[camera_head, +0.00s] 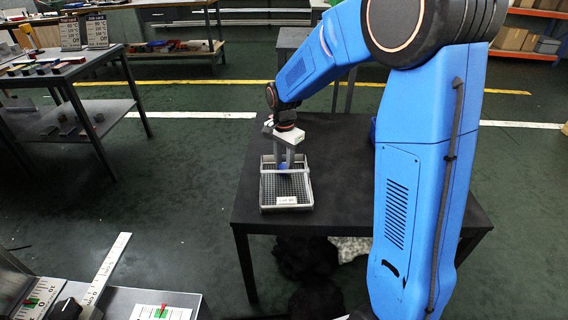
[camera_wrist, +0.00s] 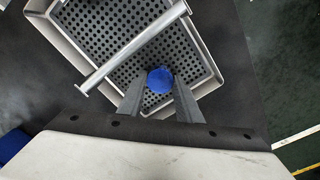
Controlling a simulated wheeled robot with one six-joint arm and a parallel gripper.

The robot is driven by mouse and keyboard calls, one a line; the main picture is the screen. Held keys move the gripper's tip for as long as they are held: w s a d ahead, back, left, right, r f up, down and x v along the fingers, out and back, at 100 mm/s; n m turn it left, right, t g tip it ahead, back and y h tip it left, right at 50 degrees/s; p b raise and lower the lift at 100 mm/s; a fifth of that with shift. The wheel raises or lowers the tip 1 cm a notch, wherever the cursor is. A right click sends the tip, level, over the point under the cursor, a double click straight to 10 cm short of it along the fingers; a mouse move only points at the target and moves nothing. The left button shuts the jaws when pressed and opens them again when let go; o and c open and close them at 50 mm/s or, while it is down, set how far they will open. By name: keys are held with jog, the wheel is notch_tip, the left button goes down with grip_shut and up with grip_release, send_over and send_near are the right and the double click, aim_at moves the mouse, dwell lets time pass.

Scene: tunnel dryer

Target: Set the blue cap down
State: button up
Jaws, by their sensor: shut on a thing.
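The blue cap (camera_wrist: 160,80) is between the two fingers of my gripper (camera_wrist: 158,92) in the wrist view. My gripper is shut on it. In the head view my gripper (camera_head: 284,164) points down into a grey perforated basket (camera_head: 264,193), and a small bit of the blue cap (camera_head: 283,167) shows at the fingertips. The basket also fills much of the wrist view (camera_wrist: 205,55), with a round bar (camera_wrist: 130,55) across it. I cannot tell whether the cap touches the basket floor.
The basket stands on a dark table (camera_head: 335,190) with bare room to its right. A small white label (camera_head: 287,201) is on the basket's front. Another blue thing (camera_wrist: 12,145) shows at the wrist view's left edge. A side table with goods (camera_head: 60,65) stands at the left.

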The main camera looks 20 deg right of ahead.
aim_at(284, 166)
jog(key=o, duration=1)
jog(key=shift+f, duration=0.1)
notch_tip(284, 166, up, 12)
jog(key=s+d+r+n+t, duration=0.1)
jog(key=s+d+r+n, duration=0.2)
jog(key=s, duration=0.6)
jog(key=s+d+r+n+t, duration=0.1)
jog(key=s+d+r+n, duration=0.15)
jog(key=s, duration=0.65)
jog(key=s+d+f+n+t, duration=0.1)
jog(key=s+f+n, duration=0.1)
jog(key=s, duration=0.6)
jog(key=s+d+f+n+t, duration=0.1)
jog(key=s+n, duration=0.3)
jog(key=s, duration=0.3)
jog(key=shift+s+d+f+t, duration=0.25)
jog(key=shift+s+f+t, duration=0.1)
jog(key=shift+t, duration=0.05)
